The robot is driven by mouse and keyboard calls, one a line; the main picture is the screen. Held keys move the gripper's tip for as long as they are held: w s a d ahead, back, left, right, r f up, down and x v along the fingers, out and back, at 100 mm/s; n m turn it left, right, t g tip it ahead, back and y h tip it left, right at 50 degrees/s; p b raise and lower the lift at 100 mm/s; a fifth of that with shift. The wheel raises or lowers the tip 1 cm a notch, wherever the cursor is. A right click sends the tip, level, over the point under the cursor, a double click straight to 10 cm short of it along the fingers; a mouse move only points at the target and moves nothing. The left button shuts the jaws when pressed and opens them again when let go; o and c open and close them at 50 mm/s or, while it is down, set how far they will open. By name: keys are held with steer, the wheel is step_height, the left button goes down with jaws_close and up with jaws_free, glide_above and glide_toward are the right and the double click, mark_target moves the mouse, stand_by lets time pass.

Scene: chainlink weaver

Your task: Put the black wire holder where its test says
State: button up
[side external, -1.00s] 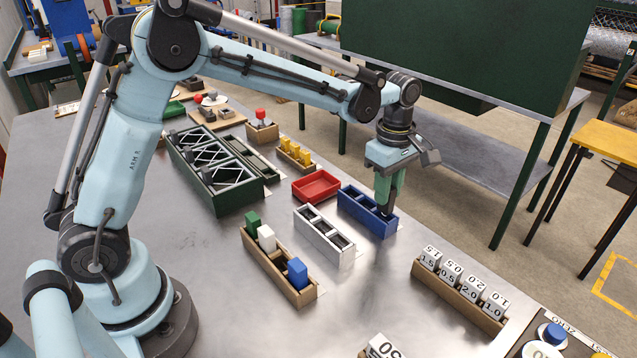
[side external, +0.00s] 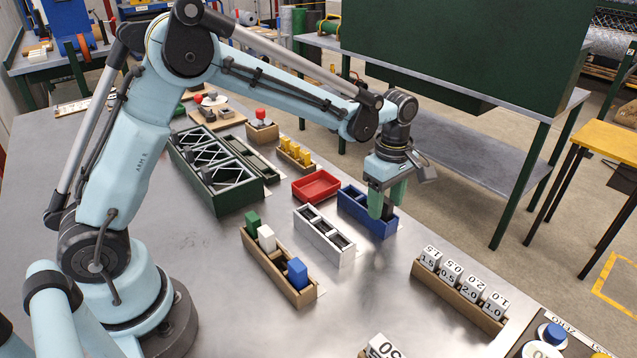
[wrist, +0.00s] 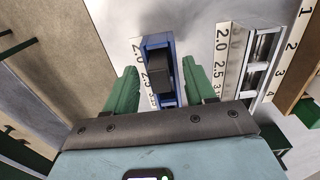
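The black wire holder (side external: 390,211) stands in the near-right end compartment of the blue rack (side external: 355,210). In the wrist view the black holder (wrist: 160,72) sits within the blue rack (wrist: 167,42), beside printed numbers 2.0, 2.5 and a partly hidden 3.15. My gripper (side external: 387,205) is just above that end of the rack. Its two green fingers are spread apart, one on each side of the holder, with a gap to it in the wrist view (wrist: 160,85). The holder's lower part is hidden inside the rack.
A white rack (side external: 325,237) stands left of the blue rack, and a red tray (side external: 316,187) behind. A wooden rack (side external: 279,268) holds green, white and blue holders. A block rack (side external: 458,293) with numbered blocks stands at right. Bare metal table lies between them.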

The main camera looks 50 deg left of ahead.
step_height(320, 180, up, 12)
stand_by(0.8)
steer(key=shift+s, duration=0.1)
steer(key=s+a+f+m+t, duration=0.1)
steer(key=s+a+m+t, duration=0.2)
steer(key=s+m, duration=0.5)
steer(key=s+a+f+m+t, duration=0.2)
steer(key=s+a+m+t, duration=0.1)
steer(key=s+m, duration=0.6)
steer(key=shift+s+f+m+t, duration=0.15)
steer(key=shift+s+m+t, duration=0.05)
steer(key=shift+m+t, duration=0.3)
stand_by(0.7)
